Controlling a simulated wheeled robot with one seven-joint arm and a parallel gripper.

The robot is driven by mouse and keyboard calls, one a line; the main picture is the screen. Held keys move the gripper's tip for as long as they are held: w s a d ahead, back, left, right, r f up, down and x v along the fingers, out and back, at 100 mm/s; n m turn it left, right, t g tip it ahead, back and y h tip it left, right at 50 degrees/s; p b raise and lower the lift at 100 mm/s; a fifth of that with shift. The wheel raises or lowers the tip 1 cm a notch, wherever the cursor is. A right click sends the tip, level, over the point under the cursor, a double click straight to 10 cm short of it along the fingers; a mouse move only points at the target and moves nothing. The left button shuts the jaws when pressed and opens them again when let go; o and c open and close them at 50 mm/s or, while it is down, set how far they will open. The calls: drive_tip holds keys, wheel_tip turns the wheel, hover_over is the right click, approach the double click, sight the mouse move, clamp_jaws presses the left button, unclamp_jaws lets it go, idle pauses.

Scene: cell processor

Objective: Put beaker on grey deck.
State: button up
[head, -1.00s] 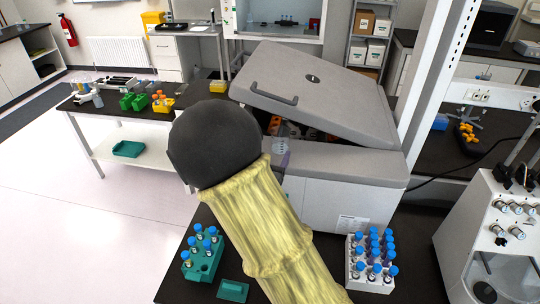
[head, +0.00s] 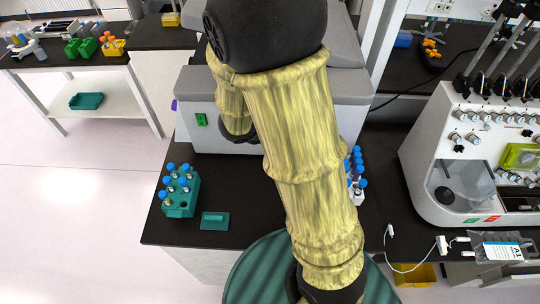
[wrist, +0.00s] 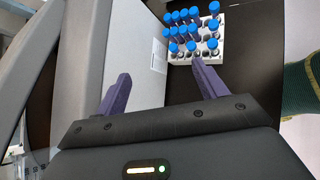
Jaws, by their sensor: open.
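No beaker can be made out in either view now. My gripper (wrist: 160,88) is open in the wrist view, its two purple fingers apart with nothing between them. It is beside the pale front of the grey-topped machine (wrist: 135,50), with a white tube rack (wrist: 205,52) beyond the fingers. In the head view my arm covers much of this machine (head: 350,85) and hides most of my gripper. I cannot tell for sure which surface is the grey deck.
The white rack's tubes (head: 356,170) show partly behind my arm. A white processor (head: 430,130) with knobs stands at right. Floor at left is clear.

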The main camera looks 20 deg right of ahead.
drive_tip(key=s+a+m+y, duration=0.4)
drive_tip(key=a+m+y, duration=0.5)
drive_tip(key=m, duration=0.6)
drive_tip(key=shift+s+t+y, duration=0.3)
drive_tip(key=shift+s+y, duration=0.05)
drive_tip(key=shift+y, duration=0.05)
drive_tip(key=b+x, duration=0.2)
drive_tip(key=s+b+x, duration=0.1)
drive_tip(key=b+x, duration=0.1)
drive_tip(key=shift+f+b, duration=0.4)
drive_tip(key=shift+f, duration=0.05)
